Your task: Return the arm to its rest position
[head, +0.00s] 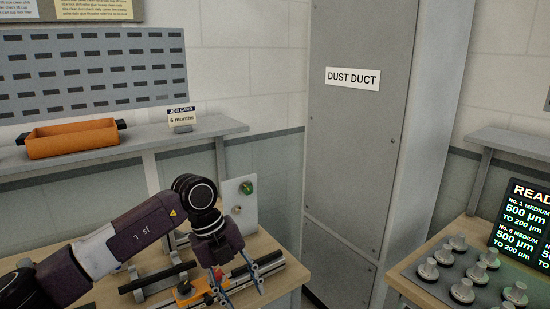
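My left arm comes in from the lower left. Its gripper (241,288) points down over the wooden bench at the lower middle. The two fingers stand apart, and I see nothing held between them. Behind and left of the fingers, an orange part (188,292) sits on a dark and silver rail (270,268). Whether the fingers touch the rail or the orange part, I cannot tell. My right gripper is not in view.
A panel with a green button (247,187) stands behind the rail. A grey dust duct (352,140) rises centrally. Several metal knobs and a dark display (522,222) occupy the right bench.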

